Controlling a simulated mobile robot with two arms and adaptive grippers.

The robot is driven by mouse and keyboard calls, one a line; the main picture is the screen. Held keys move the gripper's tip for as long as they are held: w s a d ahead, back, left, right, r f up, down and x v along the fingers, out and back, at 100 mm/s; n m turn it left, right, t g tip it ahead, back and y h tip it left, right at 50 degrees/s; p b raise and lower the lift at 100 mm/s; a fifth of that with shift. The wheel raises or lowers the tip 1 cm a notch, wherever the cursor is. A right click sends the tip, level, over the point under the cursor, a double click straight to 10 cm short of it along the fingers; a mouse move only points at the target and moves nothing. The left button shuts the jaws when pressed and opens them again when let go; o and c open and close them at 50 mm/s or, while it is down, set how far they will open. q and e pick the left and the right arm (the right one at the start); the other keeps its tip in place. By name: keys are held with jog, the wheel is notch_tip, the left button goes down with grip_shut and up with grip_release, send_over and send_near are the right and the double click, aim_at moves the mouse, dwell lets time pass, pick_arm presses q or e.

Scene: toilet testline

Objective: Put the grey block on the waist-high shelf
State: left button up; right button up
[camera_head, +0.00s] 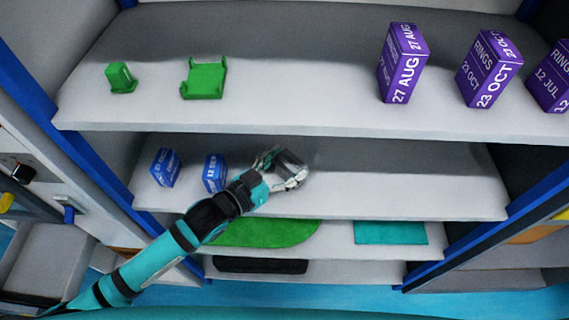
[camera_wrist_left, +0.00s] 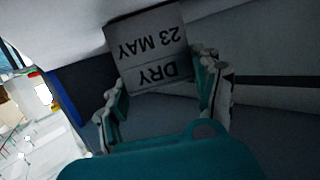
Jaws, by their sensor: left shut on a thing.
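The grey block (camera_wrist_left: 148,48) shows in the left wrist view with the dark print "DRY 23 MAY", upside down in that picture. My left gripper (camera_wrist_left: 160,88) is shut on it, with a finger on each side. In the head view my left gripper (camera_head: 284,166) is over the middle shelf (camera_head: 400,190), right of two blue boxes, and the grey block (camera_head: 290,160) is mostly hidden by the fingers. I cannot tell whether the block touches the shelf. My right gripper is not in view.
Two blue boxes (camera_head: 165,167) (camera_head: 214,172) stand on the middle shelf's left part; its right part is clear. The upper shelf (camera_head: 290,110) holds green holders (camera_head: 204,80) and several purple boxes (camera_head: 402,63). Green (camera_head: 265,232) and teal (camera_head: 390,232) mats lie on a lower shelf.

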pick_arm(q)
jog(key=shift+r, duration=0.1)
jog(key=shift+f, duration=0.2)
jog(key=o, duration=1)
jog(key=shift+o, duration=1.7)
jog(key=shift+r, duration=0.1)
jog(key=b+v, duration=0.2)
jog(key=v, duration=0.9)
jog(key=shift+s+a+r, duration=0.25)
jog(key=shift+s+a, duration=0.1)
jog(key=shift+s, duration=0.05)
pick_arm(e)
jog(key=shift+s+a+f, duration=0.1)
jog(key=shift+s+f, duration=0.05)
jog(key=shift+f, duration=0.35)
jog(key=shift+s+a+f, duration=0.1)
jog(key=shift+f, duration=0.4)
